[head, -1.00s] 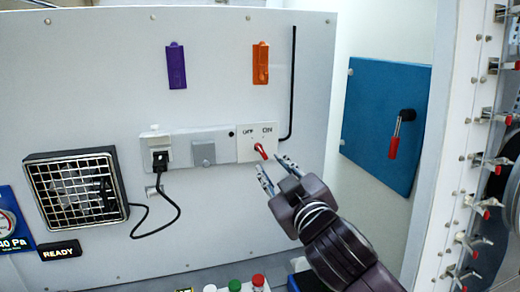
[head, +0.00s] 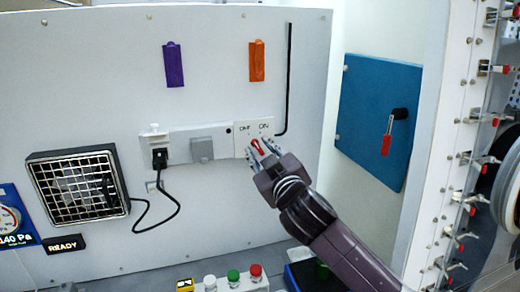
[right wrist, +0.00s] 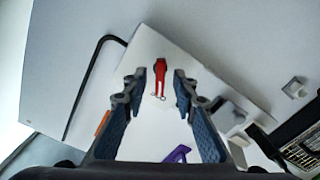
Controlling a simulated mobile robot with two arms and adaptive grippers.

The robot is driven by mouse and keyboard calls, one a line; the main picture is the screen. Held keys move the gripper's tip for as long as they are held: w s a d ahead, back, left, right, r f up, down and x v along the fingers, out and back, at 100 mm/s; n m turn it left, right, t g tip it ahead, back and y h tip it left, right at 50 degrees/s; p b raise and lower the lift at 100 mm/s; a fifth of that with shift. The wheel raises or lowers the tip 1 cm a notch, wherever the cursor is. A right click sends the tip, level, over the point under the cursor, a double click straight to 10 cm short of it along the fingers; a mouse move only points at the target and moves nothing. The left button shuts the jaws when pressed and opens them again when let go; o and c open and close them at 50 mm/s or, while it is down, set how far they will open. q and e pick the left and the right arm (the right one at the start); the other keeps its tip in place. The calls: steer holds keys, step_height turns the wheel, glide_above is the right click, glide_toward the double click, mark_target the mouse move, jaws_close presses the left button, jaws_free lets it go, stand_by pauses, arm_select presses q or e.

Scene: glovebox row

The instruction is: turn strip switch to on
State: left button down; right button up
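The strip switch is a white plate (head: 266,126) at the right end of the wall strip, marked OFF on its left and ON on its right. Its red lever (head: 256,146) sticks out below the labels; I cannot tell clearly which label it leans to. My right gripper (head: 261,153) is at the lever with its fingers apart. In the right wrist view the red lever (right wrist: 160,76) stands between the two open fingertips of the right gripper (right wrist: 160,92), with gaps on both sides. My left gripper is not in view.
The strip (head: 181,146) also carries a black plug (head: 160,158) and a grey cover (head: 202,149). A vent grille (head: 77,187) is at left. A blue panel with a red handle (head: 387,142) is at right.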

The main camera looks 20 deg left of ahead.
steer(key=shift+c, duration=0.2)
jaws_close()
steer(key=shift+m, duration=0.3)
steer(key=shift+m+b, duration=0.3)
steer(key=shift+m, duration=0.6)
steer(key=shift+d+m, duration=0.1)
steer(key=shift+m, duration=1.6)
steer(key=shift+o, duration=0.2)
jaws_free()
